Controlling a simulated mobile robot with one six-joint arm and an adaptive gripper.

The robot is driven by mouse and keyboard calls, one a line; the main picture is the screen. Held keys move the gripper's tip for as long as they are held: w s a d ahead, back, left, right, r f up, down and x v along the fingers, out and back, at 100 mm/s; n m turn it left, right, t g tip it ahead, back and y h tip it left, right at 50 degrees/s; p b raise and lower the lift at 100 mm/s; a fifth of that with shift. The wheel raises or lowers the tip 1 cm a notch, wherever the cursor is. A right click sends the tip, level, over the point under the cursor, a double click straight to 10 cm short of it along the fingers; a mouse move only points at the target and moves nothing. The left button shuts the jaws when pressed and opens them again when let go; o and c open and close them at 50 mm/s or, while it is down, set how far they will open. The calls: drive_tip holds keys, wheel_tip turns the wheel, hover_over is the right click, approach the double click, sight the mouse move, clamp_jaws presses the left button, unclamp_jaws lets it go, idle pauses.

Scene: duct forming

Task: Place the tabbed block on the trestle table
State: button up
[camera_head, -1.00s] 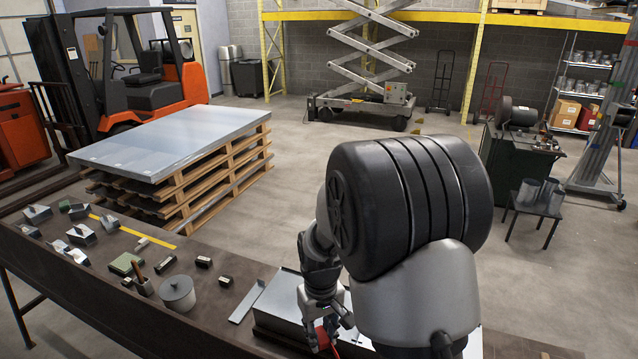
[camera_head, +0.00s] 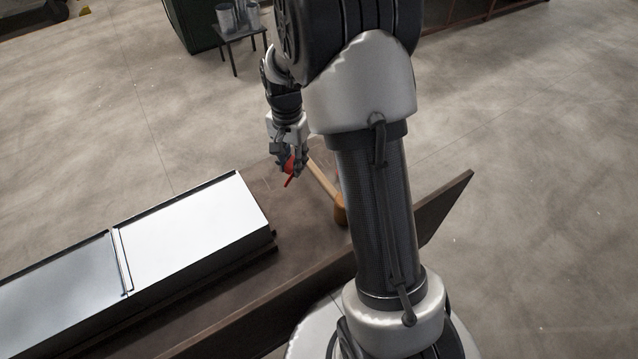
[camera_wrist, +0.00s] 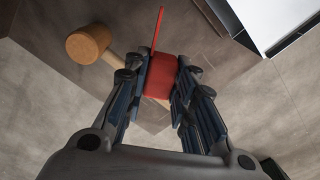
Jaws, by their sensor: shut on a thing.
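The tabbed block is red, with a thin tab sticking out; in the wrist view the block (camera_wrist: 161,76) sits between my fingers. My gripper (camera_wrist: 160,88) is shut on it. In the head view my gripper (camera_head: 288,168) shows with a little of the red block (camera_head: 290,164) at its fingertips, over the bare brown top of the table (camera_head: 262,182). I take this brown table for the trestle table; its legs are hidden. I cannot tell how high the block is above the top.
A wooden mallet (camera_head: 325,188) lies on the table right beside my gripper; its head (camera_wrist: 88,44) shows in the wrist view. A long sheet-metal duct piece (camera_head: 190,228) covers the table to the left. A small stand with metal cans (camera_head: 238,28) is on the floor behind.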

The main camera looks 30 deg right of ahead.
sight(299, 202)
drive_tip(key=shift+w+d+r+m, duration=0.1)
drive_tip(key=shift+w+d+m, duration=0.15)
drive_tip(key=shift+m, duration=0.35)
drive_tip(key=shift+w+d+m, duration=0.2)
drive_tip(key=shift+w+m, duration=0.05)
drive_tip(key=shift+m, duration=0.35)
drive_tip(key=m, duration=0.2)
drive_tip(key=w, duration=0.1)
drive_tip(key=shift+d+r+m, duration=0.15)
drive_tip(key=shift+d+m, duration=0.1)
drive_tip(key=shift+m, duration=0.65)
wheel_tip(299, 202, down, 20)
drive_tip(key=b, duration=0.4)
drive_tip(key=shift+w+d+b, duration=0.15)
drive_tip(key=shift+b, duration=0.25)
drive_tip(key=o, duration=0.6)
drive_tip(key=shift+f, duration=0.2)
drive_tip(key=o, duration=0.5)
drive_tip(key=shift+c, duration=0.2)
drive_tip(key=shift+r, duration=0.1)
